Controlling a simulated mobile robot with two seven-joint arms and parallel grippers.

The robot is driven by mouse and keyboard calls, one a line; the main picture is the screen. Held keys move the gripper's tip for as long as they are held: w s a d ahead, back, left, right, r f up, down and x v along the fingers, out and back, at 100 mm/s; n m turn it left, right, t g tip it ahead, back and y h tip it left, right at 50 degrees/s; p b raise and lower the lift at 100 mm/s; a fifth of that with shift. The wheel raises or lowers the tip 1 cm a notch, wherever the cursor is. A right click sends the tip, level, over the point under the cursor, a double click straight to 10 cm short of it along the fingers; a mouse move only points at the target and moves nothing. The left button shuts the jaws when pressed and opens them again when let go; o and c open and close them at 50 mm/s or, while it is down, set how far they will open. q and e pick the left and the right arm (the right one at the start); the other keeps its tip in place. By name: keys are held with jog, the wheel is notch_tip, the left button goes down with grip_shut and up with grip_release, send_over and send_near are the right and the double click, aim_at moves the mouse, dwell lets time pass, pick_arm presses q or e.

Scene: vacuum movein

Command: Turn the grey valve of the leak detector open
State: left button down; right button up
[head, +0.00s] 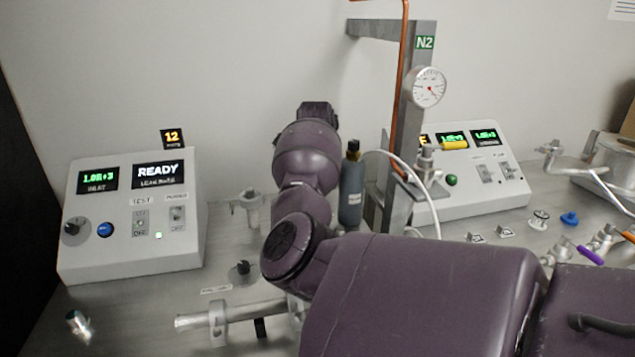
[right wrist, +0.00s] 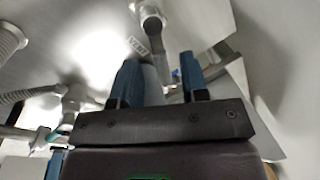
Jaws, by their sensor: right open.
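The leak detector is the light grey box (head: 185,215) at left in the head view, with a READY display. A grey round knob (head: 74,231) sits on its front at left, beside a blue button (head: 104,230). A grey round part with a dark handle (head: 241,272) lies on the bench right of the box; I cannot tell which is the named valve. My right gripper (right wrist: 158,68) is open in the right wrist view, its two blue fingers apart with nothing held. In the head view my right arm hides its fingers. My left gripper is in neither view.
A metal pipe (head: 250,315) lies along the front of the bench. A grey-blue bottle (head: 351,190) and a metal post (head: 407,130) with a gauge stand behind my right arm. A second panel box (head: 470,185) is at right. In the wrist view a VENT label (right wrist: 138,47) shows near metal piping.

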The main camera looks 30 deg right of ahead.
jog(key=shift+f, duration=0.6)
jog(key=shift+c, duration=0.5)
grip_shut()
jog(key=shift+d, duration=0.1)
